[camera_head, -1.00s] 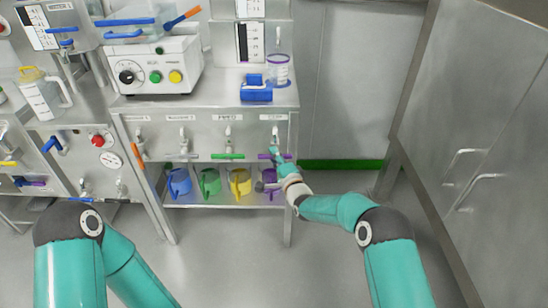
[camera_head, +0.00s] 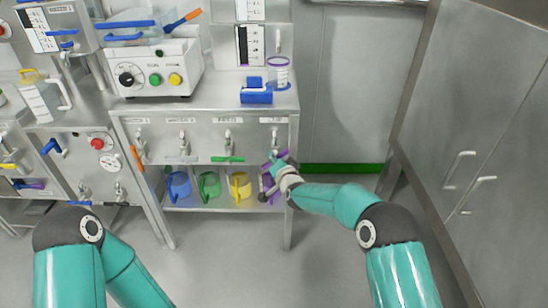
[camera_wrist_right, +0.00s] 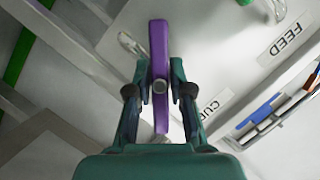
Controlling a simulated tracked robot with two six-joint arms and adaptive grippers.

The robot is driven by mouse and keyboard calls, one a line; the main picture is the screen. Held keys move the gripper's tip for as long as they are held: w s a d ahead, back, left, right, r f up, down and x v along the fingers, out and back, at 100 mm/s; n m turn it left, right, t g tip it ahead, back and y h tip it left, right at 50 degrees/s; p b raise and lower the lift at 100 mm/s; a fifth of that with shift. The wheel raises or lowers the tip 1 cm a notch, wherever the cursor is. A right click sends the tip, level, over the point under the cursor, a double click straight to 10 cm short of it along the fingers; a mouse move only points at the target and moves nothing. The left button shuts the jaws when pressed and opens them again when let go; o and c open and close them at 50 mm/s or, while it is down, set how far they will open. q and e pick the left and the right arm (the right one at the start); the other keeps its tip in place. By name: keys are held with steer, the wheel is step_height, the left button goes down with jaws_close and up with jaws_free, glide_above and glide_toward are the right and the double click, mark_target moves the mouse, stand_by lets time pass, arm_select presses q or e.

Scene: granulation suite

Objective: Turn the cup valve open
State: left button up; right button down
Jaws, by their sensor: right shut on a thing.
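The cup valve has a purple handle (camera_head: 281,155) at the right end of a row of valves on the steel bench front. It now stands at a slant in the head view. My right gripper (camera_head: 274,164) is at this valve and hides part of it. In the right wrist view my right gripper (camera_wrist_right: 160,84) is shut on the purple handle (camera_wrist_right: 158,42), with one finger on each side near its middle. A label reading "CUP" (camera_wrist_right: 214,108) is on the panel beside it. My left gripper is out of view; only upper parts of that arm show.
The neighbouring valve has a green handle (camera_head: 228,159) lying level, and an orange handle (camera_head: 137,158) hangs tilted at the left end. Blue (camera_head: 179,186), green (camera_head: 209,185) and yellow (camera_head: 240,187) jugs stand on the shelf below. Grey cabinets (camera_head: 490,120) stand at the right.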

steer(key=n+h+p, duration=0.3)
steer(key=n+p, duration=0.1)
steer(key=p, duration=0.4)
steer(key=shift+s+g+p, duration=0.1)
steer(key=shift+g+p, duration=0.3)
steer(key=shift+f+n+h+p, duration=0.25)
steer(key=shift+n+h+p, duration=0.45)
steer(key=shift+n+p, duration=0.45)
steer(key=c, duration=1)
jaws_free()
steer(key=shift+c, duration=0.2)
steer(key=shift+r, duration=0.1)
steer(key=shift+r, duration=0.1)
steer(key=v, duration=1.1)
steer(key=shift+s, duration=0.35)
